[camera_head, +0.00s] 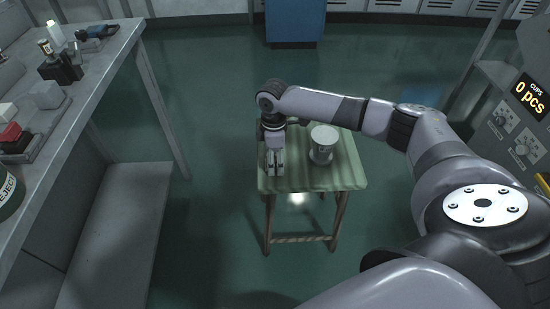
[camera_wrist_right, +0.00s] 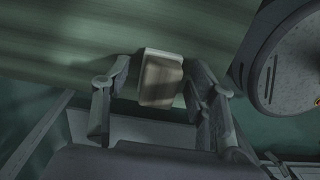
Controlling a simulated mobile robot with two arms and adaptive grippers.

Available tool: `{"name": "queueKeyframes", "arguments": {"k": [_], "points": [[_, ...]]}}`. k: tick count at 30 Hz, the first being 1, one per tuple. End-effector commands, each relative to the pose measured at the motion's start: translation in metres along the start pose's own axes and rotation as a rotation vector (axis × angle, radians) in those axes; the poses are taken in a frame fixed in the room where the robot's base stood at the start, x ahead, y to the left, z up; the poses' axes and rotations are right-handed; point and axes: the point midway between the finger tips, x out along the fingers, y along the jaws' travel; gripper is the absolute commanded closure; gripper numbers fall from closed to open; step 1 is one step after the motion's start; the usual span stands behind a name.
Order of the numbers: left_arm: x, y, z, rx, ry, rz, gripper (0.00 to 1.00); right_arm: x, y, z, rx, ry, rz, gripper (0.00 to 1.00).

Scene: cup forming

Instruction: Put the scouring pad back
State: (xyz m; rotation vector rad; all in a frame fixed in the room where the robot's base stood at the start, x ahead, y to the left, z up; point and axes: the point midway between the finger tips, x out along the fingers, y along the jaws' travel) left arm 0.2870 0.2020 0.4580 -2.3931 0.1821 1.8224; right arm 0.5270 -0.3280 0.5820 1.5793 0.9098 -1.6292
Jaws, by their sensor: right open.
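The scouring pad appears to be the small tan and brown block (camera_wrist_right: 160,80) in the right wrist view. It lies on the green striped stool top, close to its edge. My right gripper (camera_wrist_right: 158,95) is open, with one finger on each side of the block; I cannot tell whether they touch it. In the head view my right gripper (camera_head: 275,170) points down over the left part of the stool (camera_head: 335,177) and hides the block. My left gripper is not in view.
A metal canister (camera_head: 323,146) stands on the stool just right of my gripper; its round side shows in the wrist view (camera_wrist_right: 292,65). A workbench at left holds a tray (camera_head: 42,143) with small blocks, one red (camera_head: 10,133). A control panel stands at right.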

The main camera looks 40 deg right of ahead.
Motion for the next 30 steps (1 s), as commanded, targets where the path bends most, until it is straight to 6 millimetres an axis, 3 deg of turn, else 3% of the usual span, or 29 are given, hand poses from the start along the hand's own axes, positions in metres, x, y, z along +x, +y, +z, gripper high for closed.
{"name": "queueKeyframes", "arguments": {"k": [8, 11, 24, 30], "points": [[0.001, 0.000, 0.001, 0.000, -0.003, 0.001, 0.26, -0.002, 0.000, 0.000, 0.000, 0.000, 0.001, 0.47], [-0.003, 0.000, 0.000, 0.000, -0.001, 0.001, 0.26, -0.012, 0.000, 0.000, 0.000, 0.002, 0.001, 0.47], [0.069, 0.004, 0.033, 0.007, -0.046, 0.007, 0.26, -0.099, 0.001, 0.000, 0.000, 0.002, 0.002, 0.47], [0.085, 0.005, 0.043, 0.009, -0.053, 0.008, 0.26, -0.119, 0.000, 0.000, 0.000, 0.001, 0.000, 0.47]]}}
